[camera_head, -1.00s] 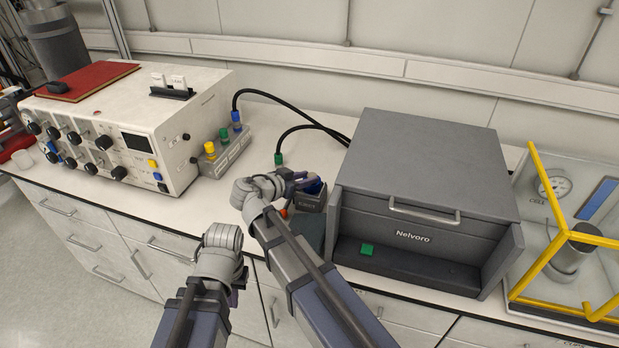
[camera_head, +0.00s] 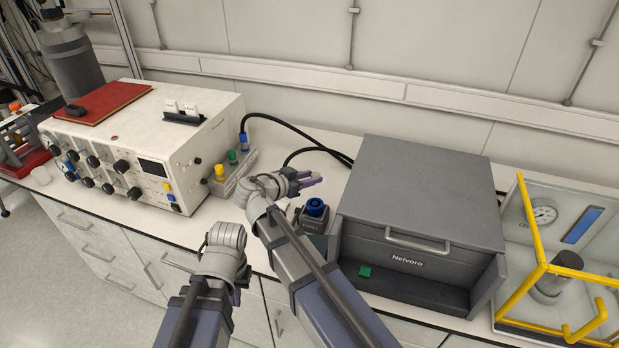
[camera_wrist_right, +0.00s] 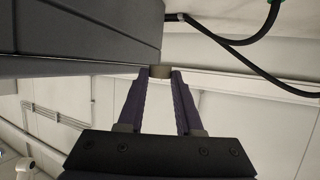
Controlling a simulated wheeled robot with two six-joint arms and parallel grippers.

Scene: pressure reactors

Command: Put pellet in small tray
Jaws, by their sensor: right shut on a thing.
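The pellet (camera_wrist_right: 160,71) is a small grey-tan cylinder between the fingertips in the right wrist view. My right gripper (camera_head: 306,181) is shut on it, above the bench between the white instrument and the grey Nelvoro box. The pellet is too small to make out in the head view. My left gripper (camera_head: 238,294) hangs low in front of the bench edge, mostly hidden behind its own wrist, so its jaws cannot be read. I cannot make out a small tray for certain in either view.
The grey Nelvoro box (camera_head: 420,195) has a green button (camera_head: 365,271). A dark block with a blue ring (camera_head: 316,208) stands left of it. The white instrument (camera_head: 150,135), a connector block (camera_head: 235,170) and black cables lie left and behind. A yellow-framed case (camera_head: 560,255) stands right.

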